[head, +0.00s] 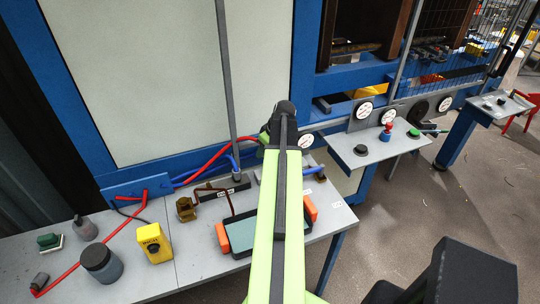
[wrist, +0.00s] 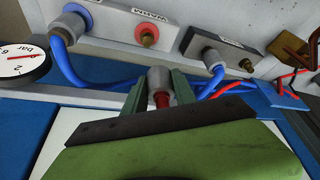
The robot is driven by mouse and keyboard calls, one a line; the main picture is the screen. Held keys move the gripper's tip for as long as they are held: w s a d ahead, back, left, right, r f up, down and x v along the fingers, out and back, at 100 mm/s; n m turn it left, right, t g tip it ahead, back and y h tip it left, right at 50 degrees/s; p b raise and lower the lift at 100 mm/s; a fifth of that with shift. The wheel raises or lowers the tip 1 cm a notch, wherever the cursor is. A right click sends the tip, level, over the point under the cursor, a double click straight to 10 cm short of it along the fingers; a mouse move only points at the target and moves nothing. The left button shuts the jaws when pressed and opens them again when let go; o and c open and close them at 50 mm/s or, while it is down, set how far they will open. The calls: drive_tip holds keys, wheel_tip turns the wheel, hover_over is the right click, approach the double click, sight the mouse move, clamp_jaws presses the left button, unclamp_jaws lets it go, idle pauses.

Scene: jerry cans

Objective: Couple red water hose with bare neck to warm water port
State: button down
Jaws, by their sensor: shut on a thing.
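My gripper (wrist: 157,92) is shut on the grey end fitting (wrist: 160,78) of a red hose; its red neck (wrist: 162,100) shows between the fingers. In the head view this red hose (head: 215,159) runs from the blue panel up to my gripper, whose fingers are mostly hidden by my arm. In the wrist view a copper-coloured port with a red ring (wrist: 147,36) sits on a grey labelled block (wrist: 118,22), apart from and beyond the held fitting. A blue hose's fitting (wrist: 76,16) is on the same block.
A second labelled block (wrist: 222,48) has a blue hose fitting (wrist: 212,58) and a bare port (wrist: 246,65). Another red hose (head: 80,262) lies on the table. A yellow box (head: 155,243), dark jar (head: 101,263) and orange-ended tray (head: 241,236) stand there. A gauge (wrist: 22,60) is close at left.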

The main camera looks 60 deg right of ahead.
drive_tip(key=shift+s+d+f, duration=0.15)
drive_tip(key=shift+s+d, duration=0.1)
drive_tip(key=shift+s, duration=0.3)
drive_tip(key=shift+s+d+f, duration=0.1)
drive_tip(key=shift+s+d, duration=0.1)
drive_tip(key=shift+s, duration=0.3)
wheel_tip(320, 180, down, 4)
drive_tip(key=b, duration=0.4)
drive_tip(key=shift+f, duration=0.1)
drive_tip(key=shift+f, duration=0.1)
idle(0.4)
drive_tip(key=shift+f+b, duration=0.35)
drive_tip(key=shift+b, duration=0.15)
drive_tip(key=shift+f+b, duration=1.15)
drive_tip(key=shift+r, duration=0.1)
drive_tip(key=c, duration=0.9)
unclamp_jaws()
